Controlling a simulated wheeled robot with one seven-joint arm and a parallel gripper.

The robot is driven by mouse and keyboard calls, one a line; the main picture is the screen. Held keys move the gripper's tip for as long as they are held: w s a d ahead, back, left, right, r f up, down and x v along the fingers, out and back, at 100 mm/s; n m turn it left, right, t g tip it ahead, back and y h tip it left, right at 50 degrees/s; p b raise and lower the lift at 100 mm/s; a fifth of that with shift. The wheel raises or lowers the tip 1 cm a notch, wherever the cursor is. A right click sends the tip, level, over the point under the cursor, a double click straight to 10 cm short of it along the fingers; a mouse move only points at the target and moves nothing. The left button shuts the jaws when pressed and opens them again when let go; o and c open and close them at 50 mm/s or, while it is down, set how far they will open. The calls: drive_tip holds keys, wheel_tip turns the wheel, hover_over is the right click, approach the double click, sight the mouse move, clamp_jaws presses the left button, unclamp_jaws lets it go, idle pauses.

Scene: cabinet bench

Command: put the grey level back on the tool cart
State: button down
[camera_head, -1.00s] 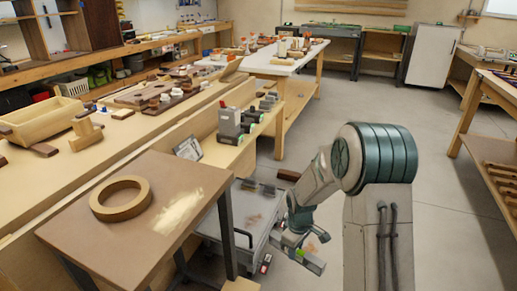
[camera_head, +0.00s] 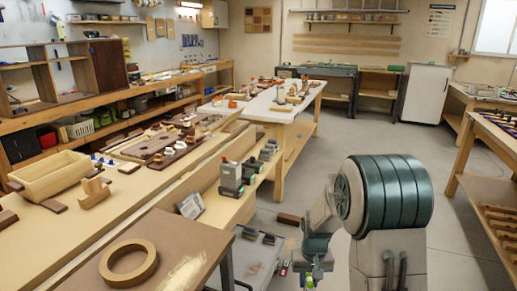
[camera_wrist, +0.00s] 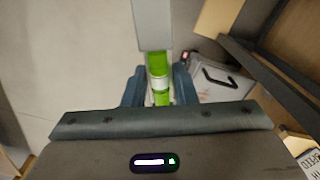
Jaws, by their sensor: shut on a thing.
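The grey level (camera_wrist: 152,25) is a long bar with bright green parts. In the wrist view it runs from between my fingers out past the top edge. My gripper (camera_wrist: 157,88) is shut on its green middle section. In the head view my gripper (camera_head: 309,280) is at the bottom edge, right of the cart, and only a bit of green shows there; the rest of the level is cut off. The tool cart (camera_head: 252,262) is a low grey top with dark items on it. In the wrist view the cart (camera_wrist: 205,88) lies right of the level, with a black handle.
A brown table (camera_head: 185,240) with a tape ring (camera_head: 128,263) stands left of the cart. A long wooden bench (camera_head: 60,228) runs behind it at left. A brown block (camera_head: 288,219) is beyond the cart. Open floor (camera_head: 460,235) lies to the right.

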sight(311, 282)
drive_tip(key=r+p, duration=0.2)
drive_tip(key=p, duration=0.2)
drive_tip(key=s+r+p, duration=0.1)
drive_tip(key=r+p, duration=0.2)
drive_tip(key=p, duration=0.1)
drive_tip(key=r+p, duration=0.3)
drive_tip(key=p, duration=0.1)
drive_tip(key=shift+s+d+r, duration=0.1)
drive_tip(key=shift+s+r, duration=0.05)
drive_tip(key=shift+s, duration=0.1)
